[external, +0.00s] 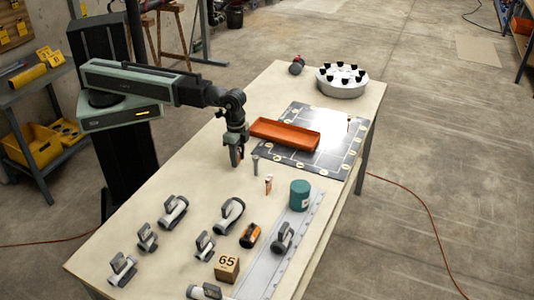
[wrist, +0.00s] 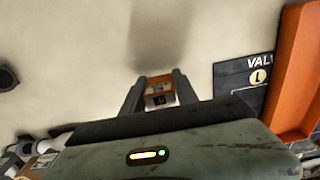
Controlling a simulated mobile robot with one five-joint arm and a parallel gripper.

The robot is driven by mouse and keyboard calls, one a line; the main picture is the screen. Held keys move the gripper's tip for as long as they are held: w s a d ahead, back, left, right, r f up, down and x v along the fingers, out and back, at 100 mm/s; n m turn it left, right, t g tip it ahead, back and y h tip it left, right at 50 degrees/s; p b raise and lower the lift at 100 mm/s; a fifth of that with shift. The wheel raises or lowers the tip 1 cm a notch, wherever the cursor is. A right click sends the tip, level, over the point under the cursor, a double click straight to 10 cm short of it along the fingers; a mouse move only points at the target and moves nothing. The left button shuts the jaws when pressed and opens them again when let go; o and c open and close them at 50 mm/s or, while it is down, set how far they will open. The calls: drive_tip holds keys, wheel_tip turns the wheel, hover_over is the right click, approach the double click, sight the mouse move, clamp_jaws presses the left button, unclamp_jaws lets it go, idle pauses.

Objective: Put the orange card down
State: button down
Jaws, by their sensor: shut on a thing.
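My gripper (external: 236,158) points down over the left part of the workbench (external: 203,163), left of the orange tray. In the wrist view my gripper (wrist: 157,92) is shut on the orange card (wrist: 159,80), which has a white patch with dark marks. In the external view only a small orange bit of the card (external: 234,157) shows between the fingers. I cannot tell whether the card's lower edge touches the bench.
An orange tray (external: 284,134) lies on a dark marked board (external: 343,156). A grey bolt-like piece (external: 255,163) and a small orange-and-white piece (external: 268,184) stand close by. Several grey valves (external: 229,214), a teal cylinder (external: 300,192) and a "65" block (external: 227,267) occupy the near end.

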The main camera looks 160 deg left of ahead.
wheel_tip(320, 180, down, 2)
drive_tip(key=shift+b, duration=0.3)
drive_tip(key=shift+r, duration=0.25)
drive_tip(key=shift+f, duration=0.2)
drive_tip(key=c, duration=0.9)
unclamp_jaws()
drive_tip(key=shift+c, duration=0.2)
wheel_tip(320, 180, up, 13)
drive_tip(key=p, duration=1.2)
drive_tip(key=shift+f+p, duration=0.15)
drive_tip(key=shift+p, duration=0.25)
drive_tip(key=shift+f, duration=0.15)
